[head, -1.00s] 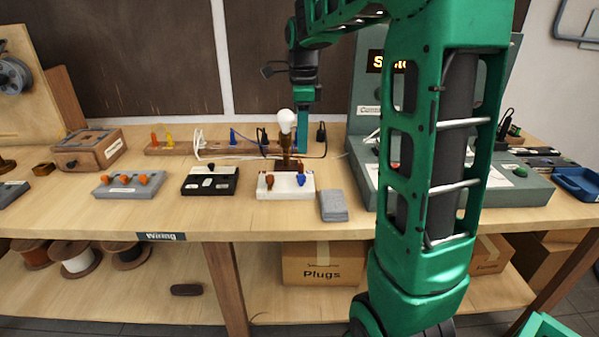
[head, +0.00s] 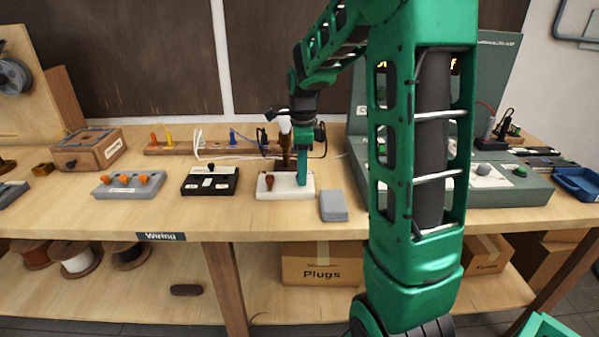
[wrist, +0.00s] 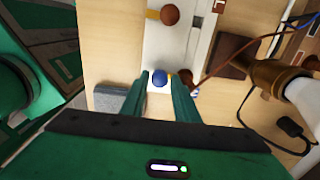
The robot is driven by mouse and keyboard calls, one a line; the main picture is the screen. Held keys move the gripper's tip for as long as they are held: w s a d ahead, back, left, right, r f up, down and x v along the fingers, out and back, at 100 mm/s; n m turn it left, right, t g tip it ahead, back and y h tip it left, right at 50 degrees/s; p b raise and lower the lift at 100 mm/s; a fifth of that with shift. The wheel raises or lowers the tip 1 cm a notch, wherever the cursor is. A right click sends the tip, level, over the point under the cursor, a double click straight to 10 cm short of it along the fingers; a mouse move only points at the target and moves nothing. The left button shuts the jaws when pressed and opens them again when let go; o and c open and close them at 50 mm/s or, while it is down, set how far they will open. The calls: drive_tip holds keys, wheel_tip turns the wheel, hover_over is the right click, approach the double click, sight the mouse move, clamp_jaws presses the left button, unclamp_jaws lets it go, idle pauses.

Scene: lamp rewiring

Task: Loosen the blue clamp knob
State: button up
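The blue clamp knob (wrist: 160,77) sits on the white clamp block (wrist: 158,45) in the wrist view. My gripper (wrist: 158,82) is open, with one green fingertip on each side of the knob and a narrow gap showing on both sides. In the head view my gripper (head: 303,180) points down at the right end of the white block (head: 286,194) and hides the blue knob. A red-brown knob (head: 269,180) stands on the block's left end; it also shows in the wrist view (wrist: 169,14). The fingertips' exact height against the knob is hard to tell.
The lamp (head: 285,150) stands just behind the block, partly hidden by my arm; its brass part (wrist: 270,75) and a wire are close to my gripper. A grey block (head: 334,205) lies right of the clamp block. A black switch box (head: 210,181) stands to the left.

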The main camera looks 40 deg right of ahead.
drive_tip(key=shift+c, duration=0.7)
clamp_jaws()
